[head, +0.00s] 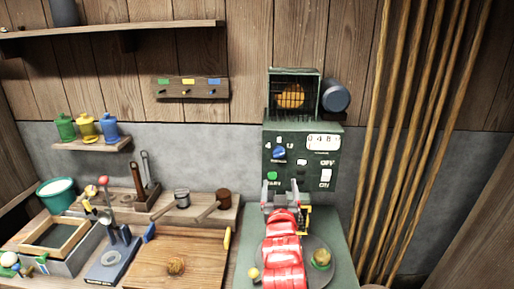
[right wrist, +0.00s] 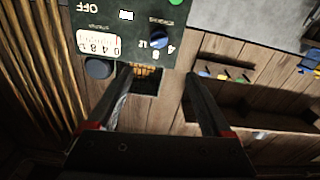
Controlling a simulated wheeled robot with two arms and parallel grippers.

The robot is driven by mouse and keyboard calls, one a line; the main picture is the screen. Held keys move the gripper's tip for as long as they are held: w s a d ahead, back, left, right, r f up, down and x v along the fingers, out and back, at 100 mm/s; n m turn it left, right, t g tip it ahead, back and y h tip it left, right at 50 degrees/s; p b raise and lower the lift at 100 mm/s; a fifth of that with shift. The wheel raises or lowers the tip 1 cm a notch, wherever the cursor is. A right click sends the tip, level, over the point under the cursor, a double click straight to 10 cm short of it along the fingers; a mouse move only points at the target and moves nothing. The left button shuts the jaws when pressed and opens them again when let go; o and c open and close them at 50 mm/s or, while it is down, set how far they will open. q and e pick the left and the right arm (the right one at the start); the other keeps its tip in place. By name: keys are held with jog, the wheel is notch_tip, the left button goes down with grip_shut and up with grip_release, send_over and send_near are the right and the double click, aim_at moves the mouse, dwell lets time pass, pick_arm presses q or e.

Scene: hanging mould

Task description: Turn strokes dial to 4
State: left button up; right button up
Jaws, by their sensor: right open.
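The strokes dial (head: 279,154) is a blue knob on the upper left of the green control panel (head: 312,158). The marks 4, 8 and 12 run around its top, with 4 at the left; I cannot tell its pointer's exact setting. It also shows in the right wrist view, upside down, as a blue knob (right wrist: 159,37). My right gripper (head: 281,188) is open and empty in front of the panel, below the dial and apart from it. In the right wrist view its two fingers (right wrist: 158,77) are spread wide. My left gripper is out of view.
The panel also carries a counter (head: 323,142), a green button (head: 272,176) and a white ON/OFF switch (head: 326,175). A wire cage (head: 291,95) sits above it. A round plate (head: 328,262) lies right of my arm. Wooden poles (head: 415,130) stand at the right.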

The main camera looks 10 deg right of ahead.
aim_at(279, 154)
jog(key=shift+g+h, duration=0.3)
jog(key=p+x, duration=0.2)
jog(key=x, duration=0.6)
jog(key=p+x, duration=0.2)
jog(key=x, duration=0.6)
jog(key=shift+r+p, duration=0.25)
jog(key=shift+p, duration=0.15)
jog(key=shift+x, duration=0.75)
jog(key=shift+f, duration=0.15)
grip_shut()
